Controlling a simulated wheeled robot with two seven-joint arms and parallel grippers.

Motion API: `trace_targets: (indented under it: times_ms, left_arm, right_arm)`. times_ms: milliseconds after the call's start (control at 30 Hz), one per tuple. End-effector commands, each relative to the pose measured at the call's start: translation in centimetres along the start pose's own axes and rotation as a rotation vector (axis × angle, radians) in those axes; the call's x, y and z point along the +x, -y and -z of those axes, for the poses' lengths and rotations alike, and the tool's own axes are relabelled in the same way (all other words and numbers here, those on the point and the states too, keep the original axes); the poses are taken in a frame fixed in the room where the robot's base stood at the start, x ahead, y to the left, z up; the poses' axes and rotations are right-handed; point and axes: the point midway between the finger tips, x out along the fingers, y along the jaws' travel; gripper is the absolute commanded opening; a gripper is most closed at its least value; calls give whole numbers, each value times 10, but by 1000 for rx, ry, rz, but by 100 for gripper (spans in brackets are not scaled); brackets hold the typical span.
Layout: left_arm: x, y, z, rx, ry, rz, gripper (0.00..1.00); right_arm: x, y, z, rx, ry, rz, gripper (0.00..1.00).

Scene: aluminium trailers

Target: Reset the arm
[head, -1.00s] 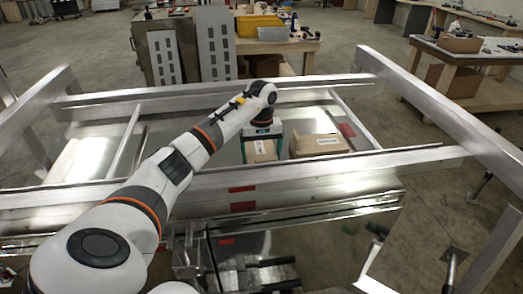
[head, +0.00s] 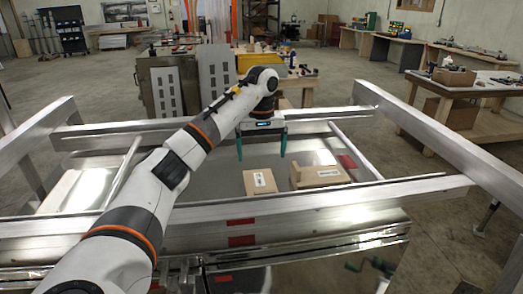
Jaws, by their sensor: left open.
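My left arm reaches in from the lower left over the trailer's front rail. My left gripper (head: 262,148) has two teal fingers spread apart and pointing down. It is empty and hangs above the trailer bed, a little behind and above a small cardboard box (head: 260,183) with a white label. A second, larger cardboard box (head: 318,177) lies just to its right, also labelled. Both boxes lie on the shiny metal bed. My right gripper is not in view.
The aluminium trailer frame (head: 270,208) surrounds the bed, with raised rails on the left and right (head: 440,145). Grey slotted panels (head: 215,80) stand behind it. A wooden workbench (head: 470,90) stands at the right. The bed's left part is clear.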

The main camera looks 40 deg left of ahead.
Motion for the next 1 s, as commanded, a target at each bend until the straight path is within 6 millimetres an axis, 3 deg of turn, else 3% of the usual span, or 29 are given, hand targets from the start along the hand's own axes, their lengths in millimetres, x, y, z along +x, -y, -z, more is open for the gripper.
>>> trace_targets:
  times_ms: [133,733,1000]
  left_arm:
    - [-9,0,0,-2,0,0,100]
    - [-11,0,0,-1,0,0,100]
    - [-56,0,0,-1,0,0,100]
  right_arm:
    - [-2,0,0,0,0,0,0]
    - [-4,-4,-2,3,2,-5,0]
    - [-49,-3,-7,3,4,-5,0]
